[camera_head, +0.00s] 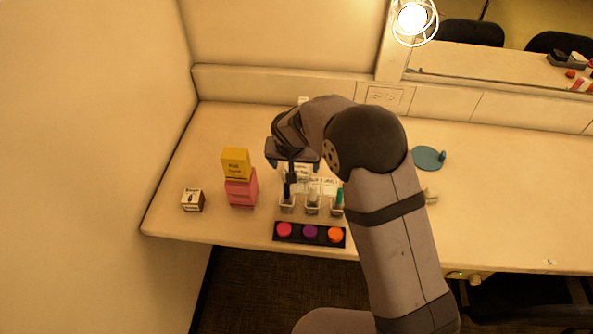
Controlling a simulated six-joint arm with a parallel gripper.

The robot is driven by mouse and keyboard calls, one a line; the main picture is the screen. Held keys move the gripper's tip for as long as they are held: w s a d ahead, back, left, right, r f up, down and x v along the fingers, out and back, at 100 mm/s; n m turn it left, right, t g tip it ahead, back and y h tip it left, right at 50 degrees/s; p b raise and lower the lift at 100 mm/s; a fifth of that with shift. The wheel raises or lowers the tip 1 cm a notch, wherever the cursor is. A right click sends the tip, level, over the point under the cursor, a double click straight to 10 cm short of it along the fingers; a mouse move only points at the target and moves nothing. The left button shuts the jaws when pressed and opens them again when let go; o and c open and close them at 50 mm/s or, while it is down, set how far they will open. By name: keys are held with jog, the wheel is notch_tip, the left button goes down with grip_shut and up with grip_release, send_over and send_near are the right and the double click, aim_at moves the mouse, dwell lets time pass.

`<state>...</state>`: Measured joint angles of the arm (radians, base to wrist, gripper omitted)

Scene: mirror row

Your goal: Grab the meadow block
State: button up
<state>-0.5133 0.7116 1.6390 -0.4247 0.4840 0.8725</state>
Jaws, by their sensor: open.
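A small white and brown block (192,199) with dark print stands on the left of the counter. A yellow block (236,163) with print sits on top of a pink block (241,188) to its right. The print is too small to read, so I cannot tell which one is the meadow block. My gripper (291,182) is open, to the right of the stacked blocks and above or behind the small clear holders. It is apart from the blocks, and my arm partly hides its jaws.
Several small clear holders (312,207) with dark and green items stand below my gripper. In front lies a black tray (340,243) with pink, purple and orange discs. A blue round object (428,158) lies right of my arm. A wall borders the left; the right counter is mostly clear.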

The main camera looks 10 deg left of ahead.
aim_at(296, 169)
jog(key=shift+p+x, duration=0.55)
jog(key=shift+x, duration=1.4)
jog(key=shift+d, duration=0.1)
jog(key=c, duration=1.1)
